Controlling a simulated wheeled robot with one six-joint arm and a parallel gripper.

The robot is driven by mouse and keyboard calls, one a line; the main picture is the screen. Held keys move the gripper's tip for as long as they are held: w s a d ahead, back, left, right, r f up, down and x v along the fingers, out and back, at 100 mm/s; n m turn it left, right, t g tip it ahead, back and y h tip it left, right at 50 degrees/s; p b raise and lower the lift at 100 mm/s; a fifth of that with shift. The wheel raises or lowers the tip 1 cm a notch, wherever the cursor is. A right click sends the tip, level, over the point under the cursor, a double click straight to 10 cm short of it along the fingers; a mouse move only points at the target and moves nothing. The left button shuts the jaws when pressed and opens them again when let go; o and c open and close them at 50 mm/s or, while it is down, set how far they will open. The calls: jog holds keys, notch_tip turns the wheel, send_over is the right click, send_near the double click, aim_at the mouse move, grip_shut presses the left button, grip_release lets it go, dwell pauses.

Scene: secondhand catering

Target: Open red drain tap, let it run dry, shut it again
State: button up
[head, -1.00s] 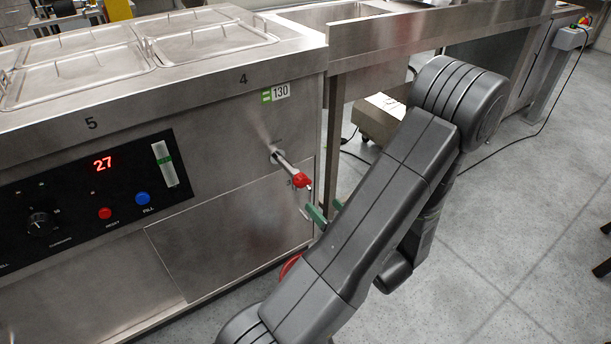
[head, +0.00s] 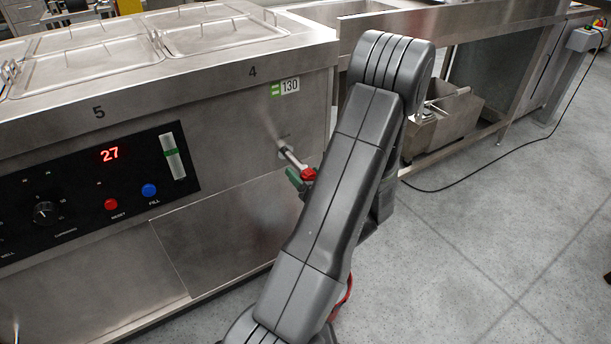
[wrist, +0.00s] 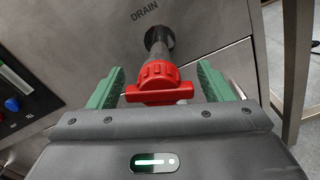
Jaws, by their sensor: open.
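The red drain tap (head: 308,174) sits at the end of a metal pipe (head: 290,155) on the front of the steel counter unit. In the wrist view the red tap (wrist: 159,83) has a round ribbed body with a flat bar handle lying crosswise, under the word DRAIN. My gripper (wrist: 160,88) is open, with one green finger on each side of the tap; I see a gap at the fingers, and cannot tell whether either touches. In the head view my arm hides most of the gripper, and only a green finger shows beside the tap. No water shows.
The steel unit (head: 225,235) carries a control panel (head: 90,195) with a red 27 display and red and blue buttons. Lidded pans (head: 220,35) are on top. A steel bin (head: 445,125) stands under the bench at right. A cable crosses the open floor (head: 470,240).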

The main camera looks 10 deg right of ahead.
jog(key=shift+w+a, duration=0.1)
jog(key=shift+w, duration=0.1)
jog(key=c, duration=1)
jog(key=shift+f+n+b, duration=0.25)
jog(key=shift+n+b, duration=0.75)
jog(key=shift+b, duration=0.2)
jog(key=shift+n+b, duration=0.75)
jog(key=shift+n, duration=0.25)
jog(key=shift+r+n, duration=0.25)
jog(key=shift+n, duration=0.15)
jog(key=o, duration=1)
